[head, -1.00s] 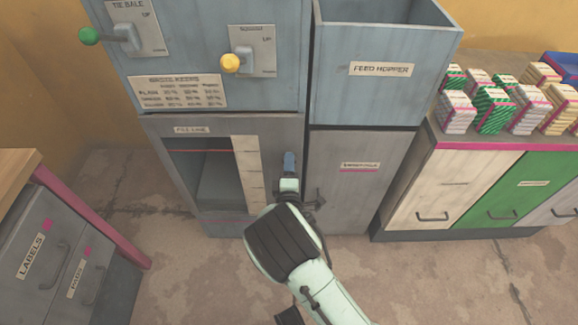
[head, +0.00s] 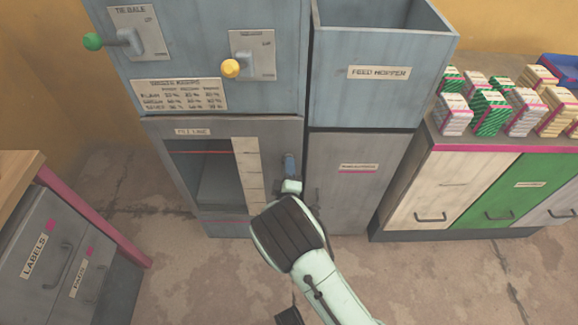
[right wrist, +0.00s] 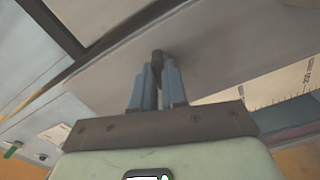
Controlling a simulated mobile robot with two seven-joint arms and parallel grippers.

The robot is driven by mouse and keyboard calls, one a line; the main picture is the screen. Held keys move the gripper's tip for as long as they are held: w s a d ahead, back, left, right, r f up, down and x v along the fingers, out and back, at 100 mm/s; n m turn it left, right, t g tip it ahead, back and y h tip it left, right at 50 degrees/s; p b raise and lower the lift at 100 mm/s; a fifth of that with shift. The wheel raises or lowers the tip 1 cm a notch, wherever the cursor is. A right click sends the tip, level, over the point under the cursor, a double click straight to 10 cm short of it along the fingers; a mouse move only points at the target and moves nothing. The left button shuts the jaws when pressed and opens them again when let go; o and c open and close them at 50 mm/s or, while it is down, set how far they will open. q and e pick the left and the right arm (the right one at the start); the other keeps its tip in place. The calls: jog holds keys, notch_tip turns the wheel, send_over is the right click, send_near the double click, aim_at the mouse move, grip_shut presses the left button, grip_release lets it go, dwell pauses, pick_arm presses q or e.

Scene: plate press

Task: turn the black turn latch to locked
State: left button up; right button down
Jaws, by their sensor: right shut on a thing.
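The black turn latch (right wrist: 157,56) shows in the right wrist view as a small dark piece between my fingertips, on the grey front of the press. My right gripper (right wrist: 157,82) has its blue fingers shut on it. In the head view the right gripper (head: 289,163) reaches the front frame just right of the press opening. There the latch is hidden by the fingers, and I cannot read its angle.
The grey press (head: 215,128) has a green-knobbed lever (head: 93,41) and a yellow-knobbed lever (head: 230,68) above. The feed hopper (head: 380,95) stands at its right. Paper bundles (head: 490,112) lie on the right cabinet. A labels drawer unit (head: 50,245) stands left.

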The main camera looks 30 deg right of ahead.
pick_arm(q)
jog(key=shift+s+a+f+g+b, duration=0.2)
jog(key=shift+s+f+b, duration=0.25)
jog(key=shift+f, duration=0.2)
jog(key=shift+s+a+f+g+b, duration=0.15)
jog(key=shift+s+f+b, duration=0.25)
jog(key=shift+f, duration=0.2)
pick_arm(e)
jog(key=shift+m, duration=7.2)
jog(key=c, duration=1.2)
grip_release()
jog(key=shift+o, duration=0.2)
